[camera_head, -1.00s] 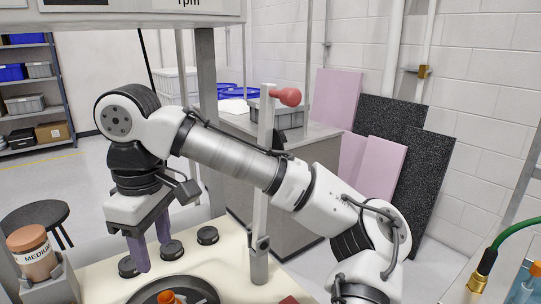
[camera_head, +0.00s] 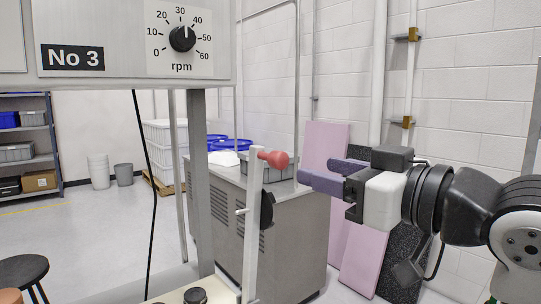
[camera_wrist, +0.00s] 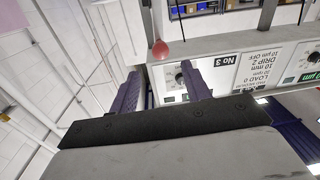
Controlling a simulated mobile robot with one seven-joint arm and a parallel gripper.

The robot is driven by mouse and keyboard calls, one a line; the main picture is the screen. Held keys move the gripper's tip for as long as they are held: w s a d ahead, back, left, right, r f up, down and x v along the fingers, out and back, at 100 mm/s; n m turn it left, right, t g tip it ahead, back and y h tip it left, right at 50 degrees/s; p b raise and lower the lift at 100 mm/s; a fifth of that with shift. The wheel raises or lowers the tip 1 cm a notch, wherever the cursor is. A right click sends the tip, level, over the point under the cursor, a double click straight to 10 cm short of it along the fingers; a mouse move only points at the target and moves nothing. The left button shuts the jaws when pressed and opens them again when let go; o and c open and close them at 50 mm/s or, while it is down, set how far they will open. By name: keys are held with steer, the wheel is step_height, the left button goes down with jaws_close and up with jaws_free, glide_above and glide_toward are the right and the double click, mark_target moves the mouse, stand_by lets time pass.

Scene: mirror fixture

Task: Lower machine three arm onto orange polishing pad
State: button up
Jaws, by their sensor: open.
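The machine three arm (camera_head: 252,225) is a pale bar standing upright beside the grey post, with a red knob (camera_head: 273,159) at its top that points right. The knob also shows in the wrist view (camera_wrist: 160,50), beyond the fingertips and between their lines. My gripper (camera_head: 315,171) is open and empty, with its purple fingers pointing left toward the knob. A small gap separates the fingertips from the knob. Both fingers show in the wrist view (camera_wrist: 160,72). The orange polishing pad is out of view.
The "No 3" panel (camera_head: 130,45) with its rpm dial hangs above left, carried by a grey post (camera_head: 200,180). A grey cabinet (camera_head: 300,235) stands behind the arm. Pink and black slabs (camera_head: 365,255) lean on the wall. A black puck (camera_head: 195,296) sits on the cream tabletop.

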mark_target(271, 158)
steer(key=p+x, duration=0.3)
steer(key=x, duration=0.9)
steer(key=shift+s, duration=0.1)
